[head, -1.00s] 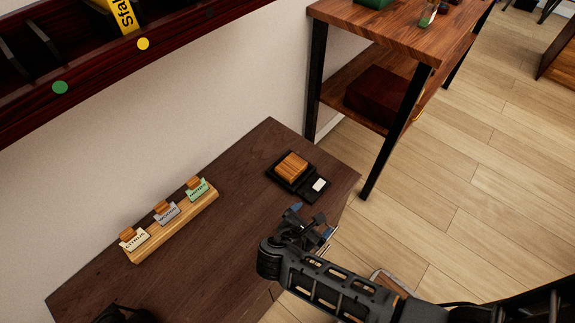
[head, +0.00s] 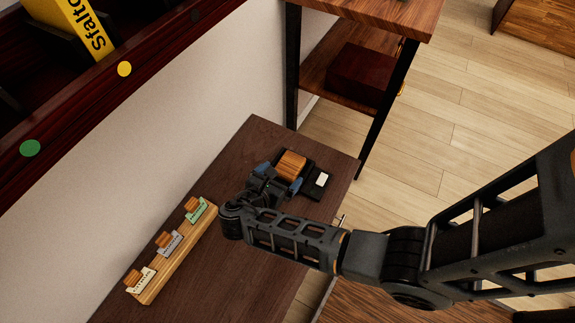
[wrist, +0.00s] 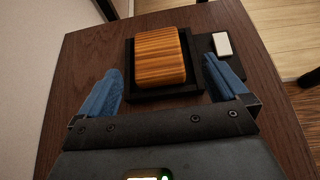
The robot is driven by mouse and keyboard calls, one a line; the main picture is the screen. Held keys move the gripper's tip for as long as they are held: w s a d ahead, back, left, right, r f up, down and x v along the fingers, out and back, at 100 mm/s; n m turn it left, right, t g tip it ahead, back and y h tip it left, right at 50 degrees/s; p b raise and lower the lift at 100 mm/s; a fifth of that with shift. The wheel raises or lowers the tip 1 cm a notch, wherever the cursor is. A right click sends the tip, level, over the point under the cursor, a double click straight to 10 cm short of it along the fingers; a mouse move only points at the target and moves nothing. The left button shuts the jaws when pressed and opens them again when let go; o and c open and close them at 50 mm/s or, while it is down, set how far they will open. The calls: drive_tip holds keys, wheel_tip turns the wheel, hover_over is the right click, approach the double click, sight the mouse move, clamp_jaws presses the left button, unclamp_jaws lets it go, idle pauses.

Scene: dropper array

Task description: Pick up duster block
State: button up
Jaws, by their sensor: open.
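The duster block (head: 291,165) is a wooden block with striped grain, lying in a black square tray (head: 308,160) at the far end of the dark table. In the wrist view the block (wrist: 160,55) lies ahead of my gripper, in the tray (wrist: 129,86). My gripper (wrist: 168,88) is open, its blue fingers spread wider than the block. The fingertips are near the tray's near edge and the block is not between them. In the head view my gripper (head: 272,174) is just left of the block, and empty.
A small white piece (head: 321,180) sits on a black base beside the tray. A wooden rack (head: 178,254) with several labelled cards stands at the left of the table (head: 236,262). A shelf unit (head: 400,22) stands beyond the table's far end. The wall (head: 190,120) is at the left.

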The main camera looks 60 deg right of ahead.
sight(290, 164)
drive_tip(key=x, duration=0.5)
drive_tip(key=shift+w+r, duration=0.1)
drive_tip(key=shift+w, duration=0.1)
drive_tip(key=c, duration=1)
drive_tip(key=shift+r, duration=0.1)
